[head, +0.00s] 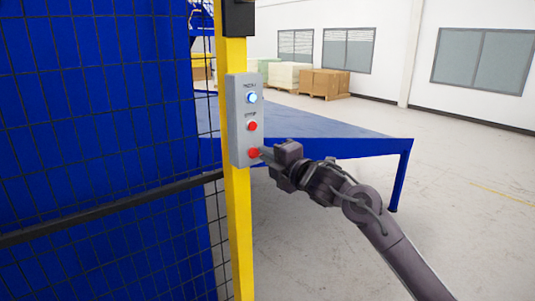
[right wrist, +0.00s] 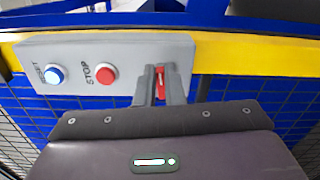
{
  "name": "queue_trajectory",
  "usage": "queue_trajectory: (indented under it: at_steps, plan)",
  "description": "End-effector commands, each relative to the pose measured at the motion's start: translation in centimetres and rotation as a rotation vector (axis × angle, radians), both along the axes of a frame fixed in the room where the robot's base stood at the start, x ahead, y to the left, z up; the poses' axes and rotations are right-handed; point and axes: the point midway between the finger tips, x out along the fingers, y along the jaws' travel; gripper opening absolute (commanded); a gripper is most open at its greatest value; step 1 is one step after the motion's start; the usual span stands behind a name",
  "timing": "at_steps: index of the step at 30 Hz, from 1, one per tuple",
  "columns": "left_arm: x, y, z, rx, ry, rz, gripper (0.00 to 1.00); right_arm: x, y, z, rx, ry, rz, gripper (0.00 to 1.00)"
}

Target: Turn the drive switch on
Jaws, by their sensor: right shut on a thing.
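A grey control box (head: 242,120) is mounted on a yellow post. At its lower end is a red switch (head: 253,153), whose label I cannot read. My right gripper (head: 262,154) comes in from the right and has its fingertips at this switch. In the right wrist view the two fingers (right wrist: 161,88) are shut on the red switch (right wrist: 160,76), with its red handle showing between them. The fingers hide part of the switch, and I cannot tell its on or off position for sure. My left gripper is not in view.
Above the switch on the box are a red stop button (head: 252,126) and a lit blue button (head: 252,98). Black mesh fencing with blue behind it fills the left. A blue table (head: 340,147) stands behind my right arm. Open floor lies to the right.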

Motion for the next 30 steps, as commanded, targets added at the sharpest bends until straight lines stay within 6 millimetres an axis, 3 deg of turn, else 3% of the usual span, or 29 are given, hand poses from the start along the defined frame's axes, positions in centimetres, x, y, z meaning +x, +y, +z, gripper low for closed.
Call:
queue_trajectory:
  at_steps: [24, 25, 30]
  plan:
    - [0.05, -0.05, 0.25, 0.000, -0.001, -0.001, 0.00, 0.01, 0.02, -0.31, 0.100, 0.075, 0.000, 0.00]
    - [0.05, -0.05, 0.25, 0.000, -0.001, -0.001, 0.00, 0.01, 0.02, -0.31, 0.100, 0.075, 0.000, 0.10]
    - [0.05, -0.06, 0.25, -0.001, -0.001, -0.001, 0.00, 0.01, 0.03, -0.29, 0.100, 0.074, 0.000, 0.31]
